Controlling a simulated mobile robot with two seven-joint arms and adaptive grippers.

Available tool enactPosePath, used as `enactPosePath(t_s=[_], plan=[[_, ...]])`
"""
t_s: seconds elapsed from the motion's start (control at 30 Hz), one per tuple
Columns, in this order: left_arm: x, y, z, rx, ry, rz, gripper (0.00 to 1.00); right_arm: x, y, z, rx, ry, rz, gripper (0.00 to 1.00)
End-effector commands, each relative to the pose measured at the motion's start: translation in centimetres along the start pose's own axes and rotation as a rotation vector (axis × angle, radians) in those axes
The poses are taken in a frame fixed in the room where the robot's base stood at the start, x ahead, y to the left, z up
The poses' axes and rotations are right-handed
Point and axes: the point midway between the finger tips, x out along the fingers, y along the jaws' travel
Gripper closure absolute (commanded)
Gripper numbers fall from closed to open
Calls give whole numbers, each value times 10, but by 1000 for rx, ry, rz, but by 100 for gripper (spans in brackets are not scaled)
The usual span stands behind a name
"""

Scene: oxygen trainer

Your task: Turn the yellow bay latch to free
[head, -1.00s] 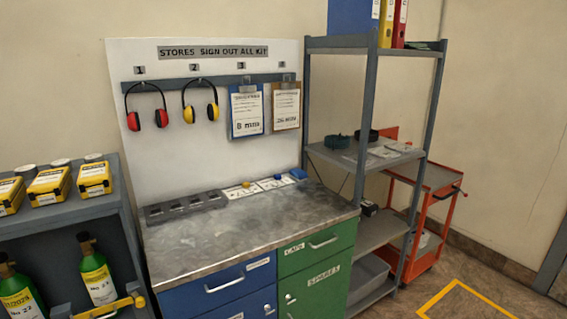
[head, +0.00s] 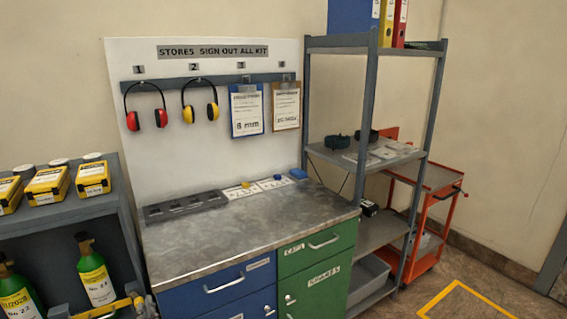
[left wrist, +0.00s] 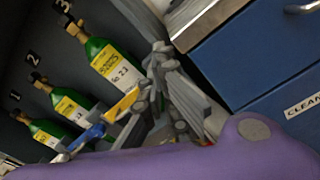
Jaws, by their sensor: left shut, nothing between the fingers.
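The yellow bay latch (head: 106,311) shows at the bottom left of the head view as a bar in front of the green cylinders. In the left wrist view the yellow latch (left wrist: 121,105) slants beside the nearest cylinder (left wrist: 112,68), which is labelled No. 23. My left gripper (left wrist: 160,62) is shut and empty, close to the right of the latch in that view; I cannot tell whether they touch. Only a small grey part of the gripper (head: 149,307) shows at the bottom edge of the head view. My right gripper is not in view.
A blue latch (left wrist: 86,137) lies farther along the cylinder rack (left wrist: 62,65). A blue drawer unit (left wrist: 250,55) stands close to the right of my gripper. Yellow cases (head: 47,186) stand on the rack top. The bench top (head: 245,235) is largely clear.

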Motion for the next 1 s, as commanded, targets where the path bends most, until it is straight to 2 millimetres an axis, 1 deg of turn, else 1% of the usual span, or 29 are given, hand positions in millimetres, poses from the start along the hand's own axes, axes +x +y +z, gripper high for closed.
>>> enactPosePath(t_s=[0.03, 0.1, 0.2, 0.33, 0.5, 1.0], plan=[[8, 0, 0, 1, 0, 0, 100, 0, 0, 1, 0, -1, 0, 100], [16, 0, 0, 1, 0, 0, 100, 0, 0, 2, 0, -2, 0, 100], [26, 0, 0, 2, 0, 1, 100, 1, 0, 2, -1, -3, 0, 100], [35, 0, -1, 2, 1, 0, 100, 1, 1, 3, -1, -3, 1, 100], [39, 1, 0, 3, 0, 2, 100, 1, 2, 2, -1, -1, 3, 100], [42, 5, 2, 4, -6, 9, 100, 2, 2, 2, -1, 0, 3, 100]])
